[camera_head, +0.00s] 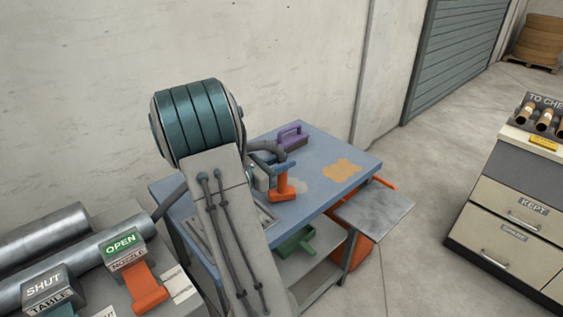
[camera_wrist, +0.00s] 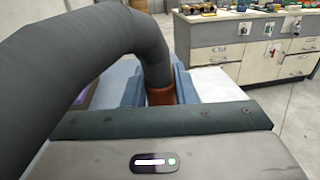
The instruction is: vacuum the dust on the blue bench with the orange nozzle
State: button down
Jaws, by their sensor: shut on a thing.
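The blue bench (camera_head: 318,148) stands against the wall, in the middle of the head view. A tan dust patch (camera_head: 342,170) lies on its right part. A pale grey patch (camera_head: 299,185) lies left of it, next to the nozzle. My gripper (camera_head: 279,172) is shut on the orange nozzle (camera_head: 284,189), which is held upright over the bench. I cannot tell whether its mouth touches the top. In the wrist view the nozzle (camera_wrist: 161,96) stands between the blue fingers, with the thick dark hose (camera_wrist: 110,40) arching from it. My arm hides part of the bench.
A purple-handled tool (camera_head: 291,137) sits at the bench's back edge. A grey side shelf (camera_head: 374,213) juts out at the right. A green scoop-like thing (camera_head: 297,243) is below. Levers marked OPEN NOZZLE (camera_head: 146,284) and SHUT TABLE (camera_head: 46,287) are at lower left. A drawer cabinet (camera_head: 515,205) stands right.

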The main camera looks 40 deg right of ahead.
jog(key=shift+w+d, duration=1.85)
jog(key=shift+d, duration=2.3)
jog(key=shift+a, duration=4.25)
jog(key=shift+w+r+p, duration=0.15)
jog(key=shift+r+p, duration=0.95)
jog(key=shift+r, duration=0.15)
jog(key=shift+w+r+p, duration=0.1)
jog(key=shift+r+p, duration=1)
jog(key=shift+r, duration=0.15)
